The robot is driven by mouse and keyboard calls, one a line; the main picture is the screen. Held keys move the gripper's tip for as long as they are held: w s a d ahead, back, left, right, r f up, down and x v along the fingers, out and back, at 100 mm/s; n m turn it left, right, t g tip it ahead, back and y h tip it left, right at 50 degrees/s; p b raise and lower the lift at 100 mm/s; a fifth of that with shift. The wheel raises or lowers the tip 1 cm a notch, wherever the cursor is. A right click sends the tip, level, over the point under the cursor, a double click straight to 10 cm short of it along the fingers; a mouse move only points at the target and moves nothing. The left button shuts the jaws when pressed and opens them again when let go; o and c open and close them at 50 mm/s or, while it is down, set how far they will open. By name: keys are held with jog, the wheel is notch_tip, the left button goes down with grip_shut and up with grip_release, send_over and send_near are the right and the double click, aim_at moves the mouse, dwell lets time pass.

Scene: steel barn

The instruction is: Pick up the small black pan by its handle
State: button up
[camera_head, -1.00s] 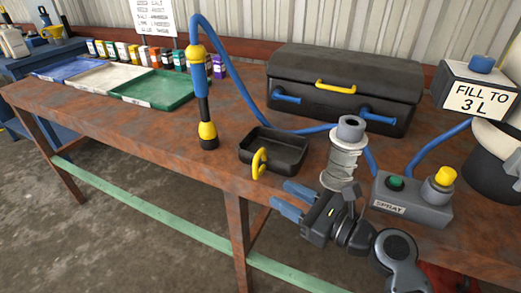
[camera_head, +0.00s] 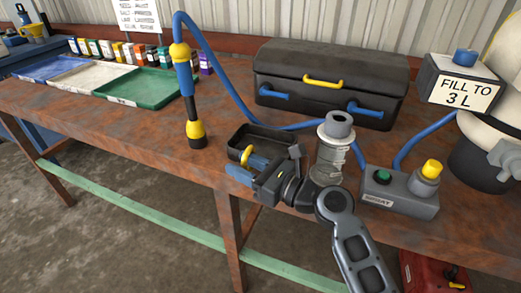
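The small black pan (camera_head: 275,137) sits on the rusty bench near its front edge, behind my gripper in the head view. Its yellow handle (camera_head: 247,154) points toward the front and is partly hidden by my gripper. My gripper (camera_head: 246,165) is at the handle, with its blue fingers spread apart and the handle seen near the far finger. I cannot tell whether a finger touches the handle. The pan rests level on the bench.
A blue-and-yellow hose wand (camera_head: 187,95) stands left of the pan. A black toolbox-like case (camera_head: 335,70) is behind. A grey ribbed cylinder (camera_head: 331,150) and a button box (camera_head: 400,193) stand to the right, close to my arm. Trays (camera_head: 137,98) lie farther left.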

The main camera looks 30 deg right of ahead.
grip_shut()
dwell(0.3)
jog(key=shift+r, duration=0.1)
